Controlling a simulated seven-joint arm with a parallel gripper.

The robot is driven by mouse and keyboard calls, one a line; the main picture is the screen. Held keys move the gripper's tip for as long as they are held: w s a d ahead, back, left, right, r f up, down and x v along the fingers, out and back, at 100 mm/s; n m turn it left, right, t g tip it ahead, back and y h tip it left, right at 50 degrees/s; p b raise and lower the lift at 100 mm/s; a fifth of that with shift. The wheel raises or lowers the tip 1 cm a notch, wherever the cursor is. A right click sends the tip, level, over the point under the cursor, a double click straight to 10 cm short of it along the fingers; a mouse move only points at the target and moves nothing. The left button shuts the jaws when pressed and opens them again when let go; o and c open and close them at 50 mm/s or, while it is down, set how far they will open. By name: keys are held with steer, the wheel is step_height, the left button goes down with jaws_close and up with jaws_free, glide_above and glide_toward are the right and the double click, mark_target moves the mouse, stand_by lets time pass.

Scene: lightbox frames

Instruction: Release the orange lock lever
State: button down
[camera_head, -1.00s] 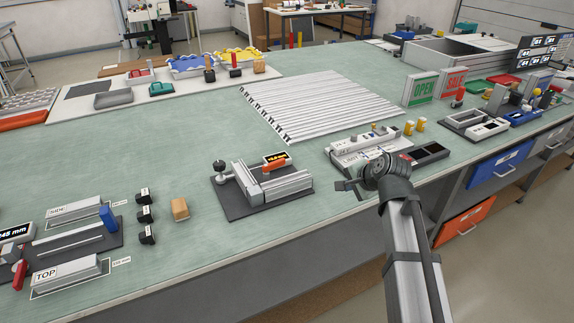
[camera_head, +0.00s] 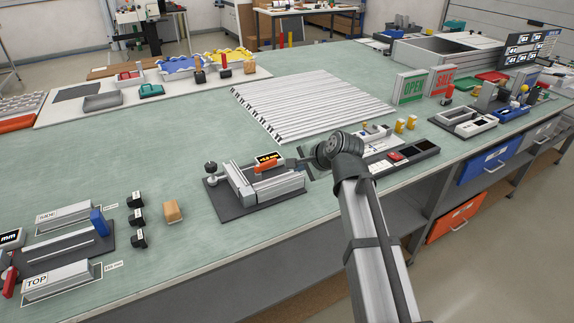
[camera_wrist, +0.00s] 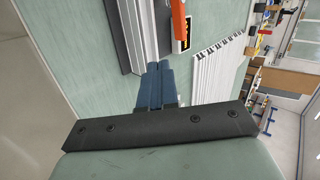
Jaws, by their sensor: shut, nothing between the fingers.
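The orange lock lever (camera_head: 271,168) sits on top of a grey vise-like fixture (camera_head: 275,187) on a dark base plate, beside a small black display with orange digits (camera_head: 268,157). In the wrist view the lever (camera_wrist: 179,22) shows at the top, right of the fixture's grey rails (camera_wrist: 140,35). My gripper (camera_head: 297,163) is just right of the fixture in the head view, with its fingers pointing toward it. In the wrist view its blue-grey fingers (camera_wrist: 157,80) are together and empty, a little short of the lever. I cannot tell whether they touch the fixture.
A wooden block (camera_head: 173,211) and several black blocks lie left of the fixture. A white ribbed panel (camera_head: 310,100) lies behind it.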

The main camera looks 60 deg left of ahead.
mark_target(281, 176)
steer(key=x, duration=0.9)
steer(key=shift+a+f, duration=0.2)
steer(key=shift+a, duration=0.05)
steer(key=shift+s+a, duration=0.15)
steer(key=shift+a, duration=1)
steer(key=shift+s+a, duration=0.1)
steer(key=shift+a, duration=0.65)
steer(key=shift+a, duration=0.1)
